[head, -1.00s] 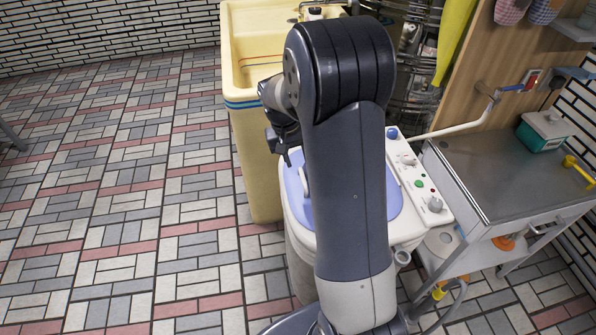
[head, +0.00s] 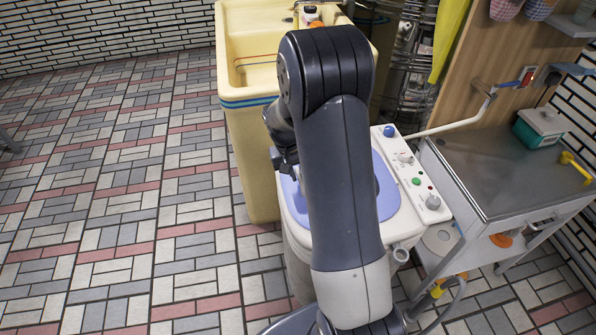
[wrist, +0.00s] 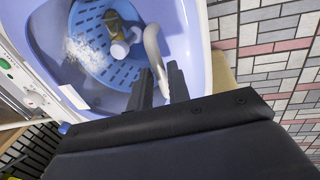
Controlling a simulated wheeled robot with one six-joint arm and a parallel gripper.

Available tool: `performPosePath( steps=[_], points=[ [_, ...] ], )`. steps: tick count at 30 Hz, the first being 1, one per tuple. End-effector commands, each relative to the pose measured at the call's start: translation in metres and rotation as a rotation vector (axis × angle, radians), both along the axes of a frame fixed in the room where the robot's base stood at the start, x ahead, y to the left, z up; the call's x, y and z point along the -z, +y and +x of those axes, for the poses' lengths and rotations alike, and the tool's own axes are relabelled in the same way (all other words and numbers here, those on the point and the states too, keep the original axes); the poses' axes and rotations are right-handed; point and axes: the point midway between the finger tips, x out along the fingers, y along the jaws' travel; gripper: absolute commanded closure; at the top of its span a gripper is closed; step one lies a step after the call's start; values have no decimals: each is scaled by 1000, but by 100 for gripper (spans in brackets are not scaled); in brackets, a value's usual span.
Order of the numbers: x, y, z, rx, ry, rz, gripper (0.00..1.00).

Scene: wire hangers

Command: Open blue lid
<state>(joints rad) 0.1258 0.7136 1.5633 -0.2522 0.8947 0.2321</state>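The blue lid (head: 386,190) is on top of a white washing machine beside the yellow sink, mostly hidden behind my arm in the head view. In the wrist view, a pale curved handle (wrist: 153,45) stands over the blue area and runs down between the two dark fingers of my gripper (wrist: 163,80). The fingers are close on either side of the handle, with little gap; whether they press on it is unclear.
The machine's control panel (head: 413,172) with knobs is to the right of the lid. A yellow sink (head: 246,150) stands behind left. A metal cart (head: 500,165) with a green and white box (head: 540,128) is at right. The tiled floor (head: 110,200) at left is clear.

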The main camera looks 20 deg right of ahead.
Motion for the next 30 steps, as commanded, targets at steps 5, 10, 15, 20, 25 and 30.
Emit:
performPosePath(
  steps=[5,10,15,20,25,30],
  points=[
    [0,0,0,0,0,0,97],
    [0,0,0,0,0,0,100],
    [0,0,0,0,0,0,100],
    [-2,0,0,1,-2,3,100],
    [-13,-3,0,3,-7,29,100],
    [-39,-10,-2,6,-23,101,100]
  ],
)
